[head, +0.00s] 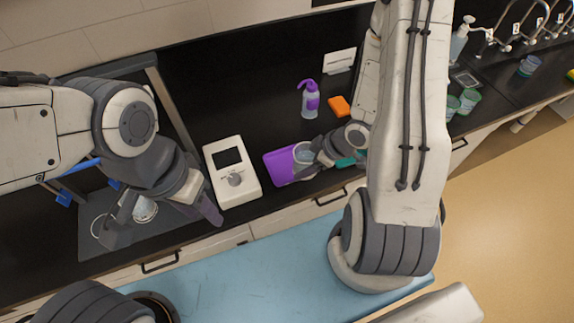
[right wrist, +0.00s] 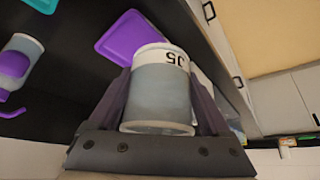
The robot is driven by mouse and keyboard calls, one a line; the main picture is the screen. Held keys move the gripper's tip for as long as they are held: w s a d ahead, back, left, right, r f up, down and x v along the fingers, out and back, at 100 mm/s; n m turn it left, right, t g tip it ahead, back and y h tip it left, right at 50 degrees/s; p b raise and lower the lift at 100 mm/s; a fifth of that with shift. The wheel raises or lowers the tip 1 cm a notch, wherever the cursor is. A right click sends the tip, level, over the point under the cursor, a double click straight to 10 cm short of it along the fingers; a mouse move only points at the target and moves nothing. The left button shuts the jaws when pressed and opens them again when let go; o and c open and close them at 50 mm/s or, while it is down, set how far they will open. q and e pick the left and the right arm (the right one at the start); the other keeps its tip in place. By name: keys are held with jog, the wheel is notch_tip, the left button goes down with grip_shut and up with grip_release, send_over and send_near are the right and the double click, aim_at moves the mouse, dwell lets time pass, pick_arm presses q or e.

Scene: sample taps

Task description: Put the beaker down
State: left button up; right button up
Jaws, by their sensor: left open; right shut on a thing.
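The beaker (right wrist: 160,90) is clear, with a bluish-grey content and a white label with dark characters. My right gripper (right wrist: 162,112) is shut on it, one finger on each side. In the head view the beaker (head: 302,153) is partly hidden by my right gripper (head: 314,154) and shows over the purple mat (head: 280,168). I cannot tell whether its base touches the mat. The mat also shows beyond the beaker in the right wrist view (right wrist: 125,38). My left gripper (head: 162,220) is open over the grey area at the left, its fingers wide apart.
A white device with a dark screen (head: 232,190) stands left of the mat. A purple-topped wash bottle (head: 310,100) and an orange block (head: 339,106) are behind. Green-tinted beakers (head: 468,101) and taps (head: 510,40) are at the right. The dark counter behind the mat is mostly clear.

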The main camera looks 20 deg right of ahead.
jog(key=shift+w+a+f+b, duration=0.2)
jog(key=shift+w+f+b, duration=0.7)
jog(key=shift+b, duration=1.65)
jog(key=shift+w+a, duration=0.15)
jog(key=shift+w, duration=0.2)
send_over(282, 165)
jog(key=s+d, duration=0.1)
jog(key=d, duration=0.1)
jog(key=f, duration=0.2)
jog(key=f+p, duration=0.1)
jog(key=shift+s+a+f, duration=0.1)
jog(key=shift+a+f, duration=0.15)
jog(key=shift+f, duration=2.05)
jog(key=shift+f+b, duration=0.15)
jog(key=shift+b, duration=0.15)
